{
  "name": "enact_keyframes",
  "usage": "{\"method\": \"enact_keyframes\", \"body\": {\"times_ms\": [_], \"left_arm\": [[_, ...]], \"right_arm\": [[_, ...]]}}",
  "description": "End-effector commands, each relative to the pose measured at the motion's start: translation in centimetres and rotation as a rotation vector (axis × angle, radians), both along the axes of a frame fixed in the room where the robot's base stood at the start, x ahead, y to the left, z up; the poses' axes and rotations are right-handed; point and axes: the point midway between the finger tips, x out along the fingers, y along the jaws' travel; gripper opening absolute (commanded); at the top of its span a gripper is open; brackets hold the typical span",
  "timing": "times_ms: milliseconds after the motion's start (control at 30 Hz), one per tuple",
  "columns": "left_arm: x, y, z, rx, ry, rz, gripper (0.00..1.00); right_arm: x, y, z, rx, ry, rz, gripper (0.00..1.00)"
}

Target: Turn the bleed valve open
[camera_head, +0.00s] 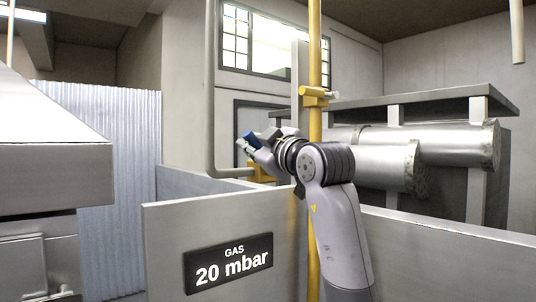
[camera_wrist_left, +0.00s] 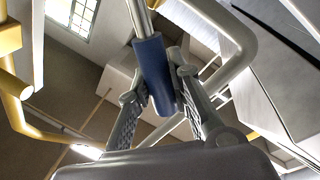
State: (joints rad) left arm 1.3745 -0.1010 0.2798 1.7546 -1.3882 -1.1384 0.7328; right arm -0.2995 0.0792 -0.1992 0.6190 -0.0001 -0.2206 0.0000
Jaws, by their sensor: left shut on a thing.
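The bleed valve's blue handle (camera_head: 250,138) shows at the tip of my left gripper (camera_head: 262,147) in the head view, in front of the grey pipe and the doorway. In the left wrist view the blue sleeve (camera_wrist_left: 154,70) sits on a bright metal rod, between the two fingers of my left gripper (camera_wrist_left: 160,88). The fingers are shut on the sleeve, one on each side. The valve body is largely hidden behind my gripper and wrist in the head view. My right gripper is in neither view.
A yellow gas pipe (camera_head: 315,60) with a yellow fitting (camera_head: 314,96) rises just behind my left wrist. A grey pipe (camera_head: 210,100) bends below the gripper. A low wall with a "GAS 20 mbar" sign (camera_head: 229,264) stands in front. Large metal cylinders (camera_head: 435,145) lie at right.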

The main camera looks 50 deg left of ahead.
Motion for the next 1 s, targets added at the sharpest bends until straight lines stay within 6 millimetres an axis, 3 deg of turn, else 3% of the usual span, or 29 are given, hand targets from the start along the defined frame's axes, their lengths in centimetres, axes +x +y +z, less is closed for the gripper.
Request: {"method": "enact_keyframes", "body": {"times_ms": [33, 167, 500, 1000], "left_arm": [[-0.3, 0.0, -1.0, -0.005, -0.047, -0.002, 0.0], [-1.1, 0.0, -1.9, -0.014, -0.169, -0.001, 0.0], [-2.4, 0.2, -4.5, -0.04, -0.479, -0.001, 0.0], [-2.8, 0.2, -6.8, -0.064, -0.764, 0.0, 0.0]], "right_arm": [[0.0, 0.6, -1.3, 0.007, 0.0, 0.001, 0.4], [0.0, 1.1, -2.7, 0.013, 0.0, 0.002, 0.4], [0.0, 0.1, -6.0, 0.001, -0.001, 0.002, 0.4], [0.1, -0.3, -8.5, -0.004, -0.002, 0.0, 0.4]]}}
